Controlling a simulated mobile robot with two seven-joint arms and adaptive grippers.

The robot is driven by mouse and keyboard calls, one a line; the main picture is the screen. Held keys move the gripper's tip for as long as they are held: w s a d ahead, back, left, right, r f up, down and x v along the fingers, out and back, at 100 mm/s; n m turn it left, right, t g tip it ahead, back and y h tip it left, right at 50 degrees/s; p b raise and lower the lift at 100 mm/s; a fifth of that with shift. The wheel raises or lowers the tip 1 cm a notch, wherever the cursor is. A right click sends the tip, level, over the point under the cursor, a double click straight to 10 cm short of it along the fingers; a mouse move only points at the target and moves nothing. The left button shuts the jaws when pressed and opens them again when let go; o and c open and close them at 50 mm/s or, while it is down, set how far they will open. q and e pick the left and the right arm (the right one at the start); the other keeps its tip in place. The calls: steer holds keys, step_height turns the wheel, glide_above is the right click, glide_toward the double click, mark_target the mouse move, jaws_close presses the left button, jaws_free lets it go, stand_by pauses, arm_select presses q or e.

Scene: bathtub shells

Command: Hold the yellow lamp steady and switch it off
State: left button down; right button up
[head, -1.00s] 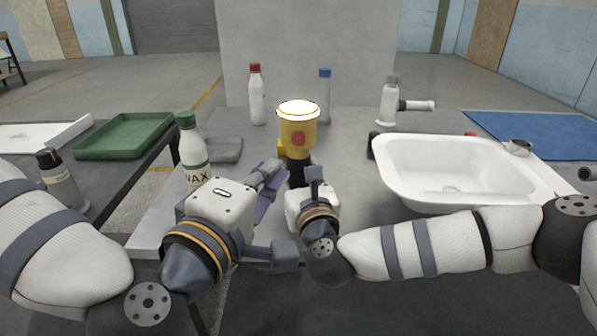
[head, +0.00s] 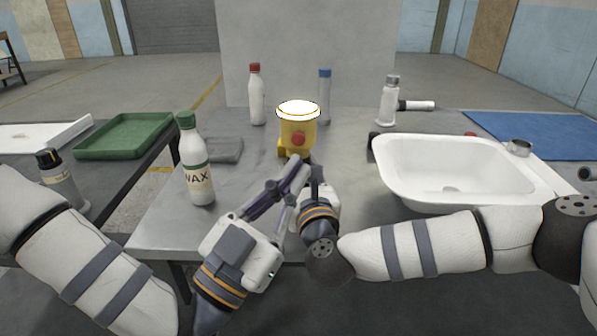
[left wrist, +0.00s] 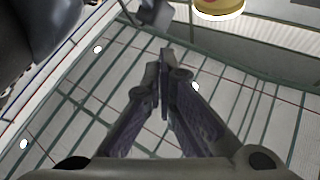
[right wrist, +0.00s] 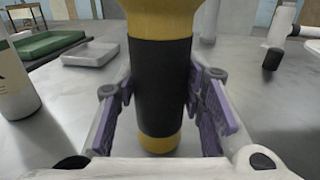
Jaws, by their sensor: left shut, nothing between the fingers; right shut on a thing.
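The yellow lamp (head: 290,128) stands upright on the grey table in the head view, with a bright white top and a red round button (head: 298,139) facing me. My right gripper (right wrist: 160,95) is shut on the lamp's black grip (right wrist: 160,75), with its fingers on both sides, in the right wrist view. In the head view the left fingers partly hide the right gripper and the lamp's lower part. My left gripper (head: 298,165) is shut and empty, its tips just in front of and below the button. The lamp's edge (left wrist: 220,6) shows at the top of the left wrist view.
A WAX bottle (head: 197,170) stands left of the lamp, near a grey tray (head: 225,150). Red-capped (head: 257,98) and blue-capped (head: 325,98) bottles stand behind. A white basin (head: 450,165) fills the right side. A green tray (head: 125,136) lies on the left table.

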mark_target(294, 146)
arm_select(q)
steer(key=w, duration=0.8)
stand_by(1.1)
steer(key=shift+w, duration=0.65)
steer(key=s, duration=0.7)
steer(key=shift+s, duration=0.15)
stand_by(0.6)
arm_select(e)
steer(key=o, duration=1.4)
steer(key=shift+c, duration=0.2)
